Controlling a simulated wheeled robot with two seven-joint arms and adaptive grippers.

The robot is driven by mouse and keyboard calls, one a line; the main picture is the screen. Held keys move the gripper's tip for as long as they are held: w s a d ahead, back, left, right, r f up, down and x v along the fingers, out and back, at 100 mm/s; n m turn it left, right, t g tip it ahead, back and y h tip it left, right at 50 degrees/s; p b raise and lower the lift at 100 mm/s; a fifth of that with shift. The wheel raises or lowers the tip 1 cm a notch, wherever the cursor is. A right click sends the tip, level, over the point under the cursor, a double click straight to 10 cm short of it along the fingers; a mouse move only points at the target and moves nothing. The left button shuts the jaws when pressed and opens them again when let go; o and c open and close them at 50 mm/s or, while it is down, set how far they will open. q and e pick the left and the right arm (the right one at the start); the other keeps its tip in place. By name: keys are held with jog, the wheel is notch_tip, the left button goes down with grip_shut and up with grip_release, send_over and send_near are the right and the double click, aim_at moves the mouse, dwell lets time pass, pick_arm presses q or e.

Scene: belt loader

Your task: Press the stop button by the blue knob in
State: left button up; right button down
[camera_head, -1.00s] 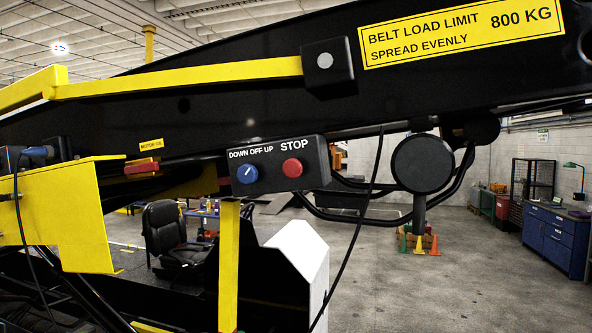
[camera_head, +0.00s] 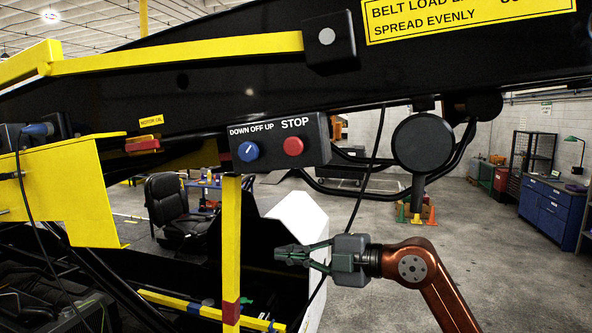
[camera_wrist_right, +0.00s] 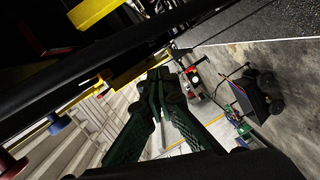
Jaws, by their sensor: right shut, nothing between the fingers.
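The red stop button (camera_head: 293,146) sticks out of a black control box (camera_head: 318,140) under the word STOP. The blue knob (camera_head: 248,151) is left of it, under DOWN OFF UP. My right gripper (camera_head: 279,254) is shut and empty, below the box and apart from it, its fingers pointing left. In the right wrist view, the shut green fingers (camera_wrist_right: 160,86) meet mid-frame. The red button (camera_wrist_right: 10,163) and blue knob (camera_wrist_right: 57,123) show at the lower left there, off to the side of the fingers. My left gripper is not in view.
A yellow post (camera_head: 231,235) stands below the box, left of my right gripper. The black loader beam (camera_head: 220,95) runs above. A black cable (camera_head: 367,180) hangs right of the box. A white-topped housing (camera_head: 297,215) is behind the gripper. Space in front of the button looks clear.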

jog(key=s+d+r+m+t+h, duration=0.1)
jog(key=s+d+r+t+h, duration=0.1)
jog(key=s+r, duration=0.5)
jog(key=s+d+r+m+t+h+p, duration=0.1)
jog(key=s+r+t, duration=0.5)
jog(key=r, duration=0.9)
jog(key=s+d+m+h, duration=0.1)
jog(key=s+d+h, duration=0.1)
jog(key=h, duration=0.1)
jog(key=shift+s+d+r, duration=0.25)
jog(key=shift+a, duration=0.1)
jog(key=p, duration=0.4)
send_near(286, 148)
jog(key=w+a, duration=0.1)
jog(key=a, duration=0.3)
jog(key=w+p, duration=0.1)
jog(key=w+d+p, duration=0.1)
jog(key=w, duration=0.1)
jog(key=shift+w+d, duration=0.15)
jog(key=shift+w+d+f, duration=0.1)
jog(key=shift+w+d, duration=0.15)
jog(key=shift+w, duration=0.15)
jog(key=shift+a, duration=0.15)
